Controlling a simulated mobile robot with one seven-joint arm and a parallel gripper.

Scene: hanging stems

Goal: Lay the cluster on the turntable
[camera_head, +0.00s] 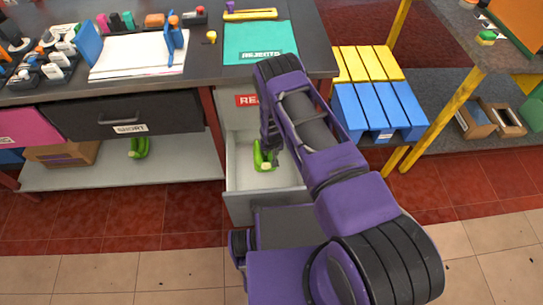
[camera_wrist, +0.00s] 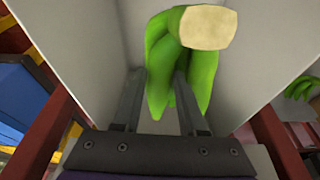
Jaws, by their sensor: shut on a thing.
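A green banana-like cluster (camera_head: 263,157) is in the open grey drawer (camera_head: 240,206) under the worktop. In the wrist view the cluster (camera_wrist: 176,58) shows its pale cut stem end toward the camera. My gripper (camera_wrist: 160,95) has its two fingers on either side of the cluster's green fingers and is shut on them. In the head view my purple arm reaches down into the drawer and hides part of the gripper and cluster. I cannot tell whether the cluster touches the drawer floor. I cannot make out a turntable in either view.
The drawer's walls stand close around my gripper. Another green cluster (camera_head: 139,147) is on the lower shelf at left. A teal REJECTS mat (camera_head: 259,43) lies on the worktop. A yellow-and-blue slatted stand (camera_head: 378,107) is at right, near a yellow post (camera_head: 450,108).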

